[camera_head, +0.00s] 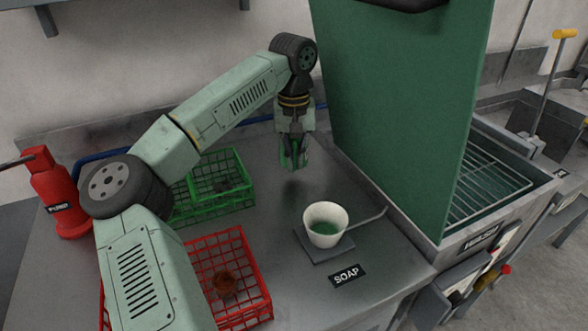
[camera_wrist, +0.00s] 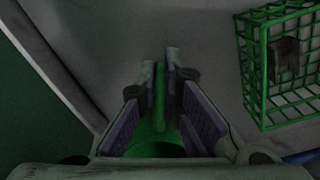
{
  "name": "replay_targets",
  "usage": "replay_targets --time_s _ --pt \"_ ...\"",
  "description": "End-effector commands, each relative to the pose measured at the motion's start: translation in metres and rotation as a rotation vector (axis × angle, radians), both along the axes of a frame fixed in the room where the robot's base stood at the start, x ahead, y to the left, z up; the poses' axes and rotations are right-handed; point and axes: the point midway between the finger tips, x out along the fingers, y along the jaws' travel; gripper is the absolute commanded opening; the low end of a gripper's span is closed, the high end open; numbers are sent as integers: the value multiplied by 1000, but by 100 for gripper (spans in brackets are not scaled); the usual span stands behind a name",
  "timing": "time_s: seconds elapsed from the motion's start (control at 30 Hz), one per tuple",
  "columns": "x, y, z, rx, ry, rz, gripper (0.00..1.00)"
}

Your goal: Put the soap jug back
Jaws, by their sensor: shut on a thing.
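My gripper (camera_head: 293,152) hangs over the back of the steel counter, shut on a small green thing (camera_head: 288,160) and holding it above the surface. In the wrist view the green thing (camera_wrist: 160,125) shows as a narrow upright strip between the pads, with a rounded dark green part nearer the camera; its full shape is hidden. A white jug-like cup (camera_head: 313,222) with green contents stands upright on a dark square pad (camera_head: 322,254) behind a SOAP label (camera_head: 346,276). A thin grey handle extends right from the cup. My gripper is behind the cup, apart from it.
A green wire basket (camera_head: 240,194) stands left of my gripper; a red wire basket (camera_head: 243,242) holding a brown thing is nearer. A tall green panel (camera_head: 400,110) rises on the right, beside a wash basin with a rack (camera_head: 490,185). A red bottle (camera_head: 52,190) stands far left.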

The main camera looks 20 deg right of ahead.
Motion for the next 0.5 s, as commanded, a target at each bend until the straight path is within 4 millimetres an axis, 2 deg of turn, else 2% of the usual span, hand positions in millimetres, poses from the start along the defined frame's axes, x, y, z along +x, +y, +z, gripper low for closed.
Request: replay_targets --time_s 0.17,0.4,0.5 --pt "0 0 -12 0 0 0 0" --pt "0 0 -42 -1 3 -1 0" --pt "0 0 -46 -1 0 0 0"
